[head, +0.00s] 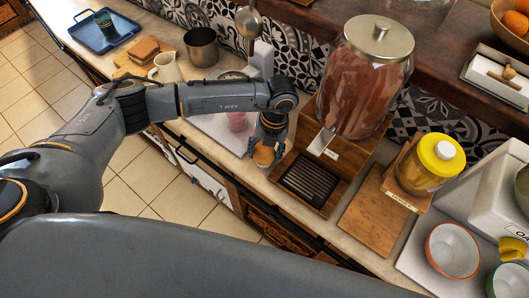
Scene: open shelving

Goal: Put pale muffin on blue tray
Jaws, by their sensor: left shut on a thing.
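The pale muffin (264,157), a small orange-tan shape, is at the counter's front edge left of the wooden dispenser stand. My left gripper (267,145) is shut on it from above, and the fingers hide its upper part. I cannot tell whether the muffin touches the counter. The blue tray (90,41) lies at the far left end of the counter with a dark patterned cup (104,18) on it. My right gripper is not in view.
Between the muffin and the tray stand a metal pot (202,47), a cream jug (166,69), brown bread-like pieces (143,50) and a pink item (238,121). A tall dispenser (362,80) stands just right of the left gripper. The tray's front part is clear.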

